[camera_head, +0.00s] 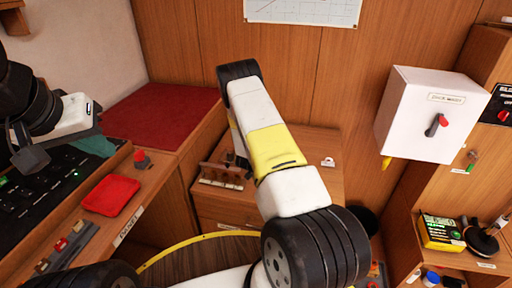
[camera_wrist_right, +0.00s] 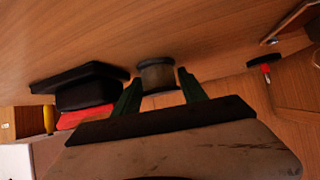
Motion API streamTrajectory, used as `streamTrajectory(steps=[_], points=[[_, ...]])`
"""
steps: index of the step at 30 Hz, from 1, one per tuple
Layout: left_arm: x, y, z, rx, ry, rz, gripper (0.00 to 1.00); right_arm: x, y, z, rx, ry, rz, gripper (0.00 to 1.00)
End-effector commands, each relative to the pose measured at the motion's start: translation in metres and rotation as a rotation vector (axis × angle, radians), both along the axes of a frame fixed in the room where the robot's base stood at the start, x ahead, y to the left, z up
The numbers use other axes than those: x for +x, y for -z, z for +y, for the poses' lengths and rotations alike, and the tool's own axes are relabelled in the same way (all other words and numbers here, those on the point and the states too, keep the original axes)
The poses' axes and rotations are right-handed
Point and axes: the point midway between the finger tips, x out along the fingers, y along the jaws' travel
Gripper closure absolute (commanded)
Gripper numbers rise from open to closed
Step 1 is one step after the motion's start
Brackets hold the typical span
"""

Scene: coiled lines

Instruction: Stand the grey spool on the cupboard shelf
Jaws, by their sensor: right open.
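The grey spool (camera_wrist_right: 157,75) stands on a wooden surface in the right wrist view. My right gripper (camera_wrist_right: 160,80) is open, with one green finger on each side of the spool and a gap to each. In the head view my right arm reaches over the low wooden cabinet and hides the spool and that gripper. The cupboard shelf (camera_head: 487,265) is at the right edge of the head view. My left gripper (camera_head: 95,147) is at the left over a dark panel; its finger gap cannot be made out.
On the shelf are a green-yellow box (camera_head: 440,232) and a black round thing with a handle (camera_head: 482,240). A white switch box (camera_head: 420,113) sticks out left of the cupboard. A slotted wooden rack (camera_head: 222,177) is on the low cabinet.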

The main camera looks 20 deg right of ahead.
Motion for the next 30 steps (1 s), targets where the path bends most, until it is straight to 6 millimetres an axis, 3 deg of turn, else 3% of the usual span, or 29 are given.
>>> streamTrajectory(steps=[4, 10, 12, 20, 30], points=[[0.000, 0.000, 0.000, 0.000, 0.000, 0.000, 1.00, 0.000, 0.000, 0.000, 0.000, 0.000, 0.000, 0.54], [0.000, 0.000, 0.000, 0.000, 0.000, 0.000, 1.00, 0.000, 0.000, 0.001, 0.000, -0.001, 0.000, 0.94], [0.000, 0.000, 0.000, 0.000, 0.000, 0.000, 1.00, 0.000, -0.001, 0.001, 0.000, -0.001, 0.000, 1.00], [0.000, 0.000, 0.000, 0.000, 0.000, 0.000, 1.00, 0.001, -0.008, 0.001, 0.001, -0.001, -0.002, 1.00], [0.000, 0.000, 0.000, 0.000, 0.000, 0.000, 1.00, 0.001, -0.073, 0.001, 0.002, -0.001, -0.004, 1.00]])
